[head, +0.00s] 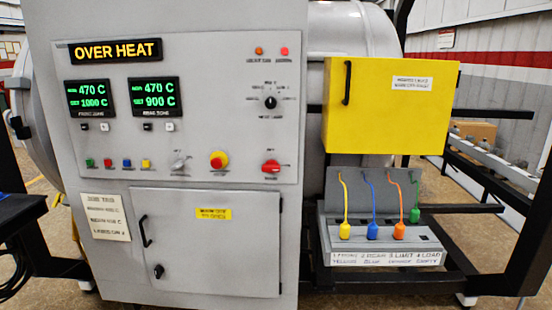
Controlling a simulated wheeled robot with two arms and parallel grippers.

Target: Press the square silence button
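The control panel (220,60) faces me on the grey furnace cabinet. A lit OVER HEAT sign (116,50) is at its upper left. Below the two green displays are small black and white square buttons, among them a white one (169,126) under the right display. Lower down is a row of small coloured buttons: green (90,163), red (108,163), blue (127,163) and yellow (146,163). Their labels are too small to read, so I cannot tell which button is the silence one. Neither of my grippers is in view.
A yellow box (385,108) and a rack with coloured plugs (388,238) stand right of the cabinet. Black frame bars flank it.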

